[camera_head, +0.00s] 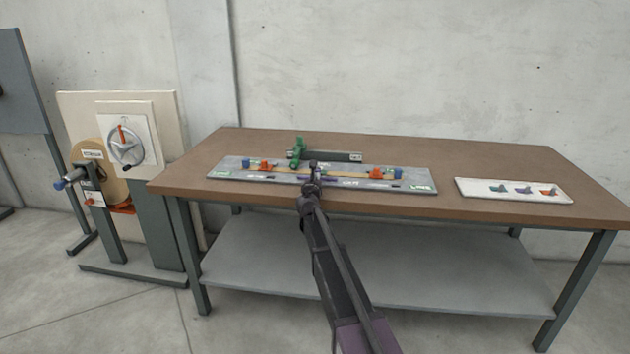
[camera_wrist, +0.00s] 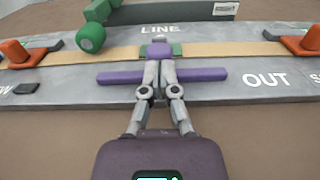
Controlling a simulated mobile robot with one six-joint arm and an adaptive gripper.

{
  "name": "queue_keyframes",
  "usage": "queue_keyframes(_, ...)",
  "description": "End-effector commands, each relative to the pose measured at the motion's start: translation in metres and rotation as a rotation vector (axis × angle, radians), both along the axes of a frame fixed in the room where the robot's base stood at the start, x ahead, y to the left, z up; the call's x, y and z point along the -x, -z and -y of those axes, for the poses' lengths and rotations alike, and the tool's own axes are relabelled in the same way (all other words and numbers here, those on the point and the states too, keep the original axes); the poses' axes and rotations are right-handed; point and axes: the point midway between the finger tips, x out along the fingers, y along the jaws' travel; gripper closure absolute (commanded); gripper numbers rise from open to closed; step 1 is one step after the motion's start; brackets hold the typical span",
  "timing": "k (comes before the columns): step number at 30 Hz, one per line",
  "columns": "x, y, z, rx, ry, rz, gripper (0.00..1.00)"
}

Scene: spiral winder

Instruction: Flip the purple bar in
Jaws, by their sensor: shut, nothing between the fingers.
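A purple bar (camera_wrist: 203,74) lies crosswise on the grey board (camera_wrist: 120,95) in the wrist view, on the near side of the tan strip (camera_wrist: 215,49). A purple block (camera_wrist: 160,50) stands at its middle, just beyond my fingertips. My gripper (camera_wrist: 159,68) is shut with nothing between its fingers. The fingers cover the middle of the bar; I cannot tell whether they touch it. The board reads "LINE" beyond the strip and "OUT" to the right of the bar. In the head view my gripper (camera_head: 313,180) is over the board's middle and hides most of the bar.
Orange pieces (camera_wrist: 24,52) (camera_wrist: 302,42) flank the strip. A green knob (camera_wrist: 90,38) and a grey-green beam (camera_head: 335,156) are behind it. A white tray (camera_head: 480,192) with small coloured pieces is on the table's right. A handwheel machine (camera_head: 128,147) stands left of the table.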

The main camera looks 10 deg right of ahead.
Motion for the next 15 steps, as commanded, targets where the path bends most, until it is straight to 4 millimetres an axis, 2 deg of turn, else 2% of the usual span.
queue_keyframes(1, -0.012, 0.0, 0.003, 0.0, 0.001, 0.0, 1.0)
queue_keyframes(6, -0.032, 0.0, 0.009, 0.0, 0.0, 0.0, 1.0)
queue_keyframes(15, -0.035, 0.0, 0.011, 0.001, 0.0, 0.0, 1.0)
